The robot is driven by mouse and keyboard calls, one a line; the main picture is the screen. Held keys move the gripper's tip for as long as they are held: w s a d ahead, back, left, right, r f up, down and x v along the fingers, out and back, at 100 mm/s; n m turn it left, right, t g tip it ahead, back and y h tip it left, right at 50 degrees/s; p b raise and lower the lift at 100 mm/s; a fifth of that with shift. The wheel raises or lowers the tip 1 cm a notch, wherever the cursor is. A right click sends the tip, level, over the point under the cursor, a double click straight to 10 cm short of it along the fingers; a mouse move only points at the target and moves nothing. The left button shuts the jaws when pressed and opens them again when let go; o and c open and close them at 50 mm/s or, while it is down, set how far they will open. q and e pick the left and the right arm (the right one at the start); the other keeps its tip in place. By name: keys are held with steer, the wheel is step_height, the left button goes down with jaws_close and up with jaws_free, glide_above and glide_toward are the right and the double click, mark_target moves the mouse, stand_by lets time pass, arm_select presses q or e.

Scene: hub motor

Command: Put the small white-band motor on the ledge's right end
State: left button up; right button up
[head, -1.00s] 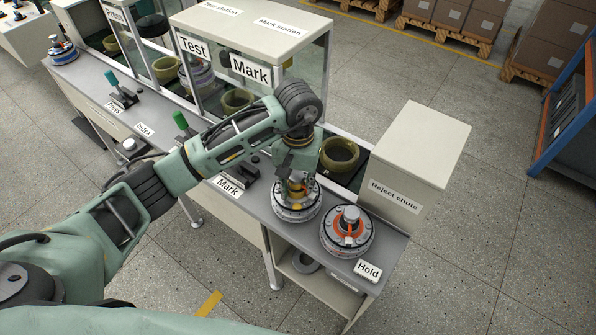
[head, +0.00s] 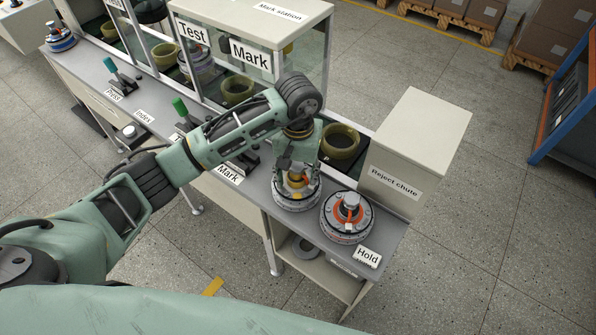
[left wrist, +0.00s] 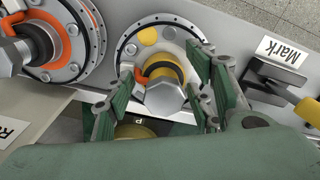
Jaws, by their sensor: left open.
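A motor with a pale band around its rim (head: 296,203) stands on the grey ledge, with a yellow and orange hub on top. It also shows in the left wrist view (left wrist: 133,50), its hex-ended shaft pointing toward the camera. My left gripper (head: 296,169) is open just above this motor; in the left wrist view its fingers (left wrist: 160,95) are spread on either side of the shaft, apart from it. Its fingers partly cover the hub in the head view. The ledge's right end (head: 398,236) has a "Hold" sign (head: 367,257). My right gripper is out of view.
A second motor with an orange-red ring (head: 346,224) stands close on the right, near the sign. A reject chute box (head: 410,150) rises behind it. A "Mark" lever (head: 245,160) is left of the gripper. A blue-banded motor (head: 61,42) stands far left.

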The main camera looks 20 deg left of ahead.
arm_select(q)
steer(key=shift+r, duration=0.2)
steer(key=shift+w+r, duration=0.1)
steer(key=shift+r, duration=0.25)
step_height(320, 180, up, 10)
steer(key=b, duration=0.2)
steer(key=shift+f+b, duration=0.1)
steer(key=shift+b, duration=0.3)
steer(key=shift+r, duration=0.7)
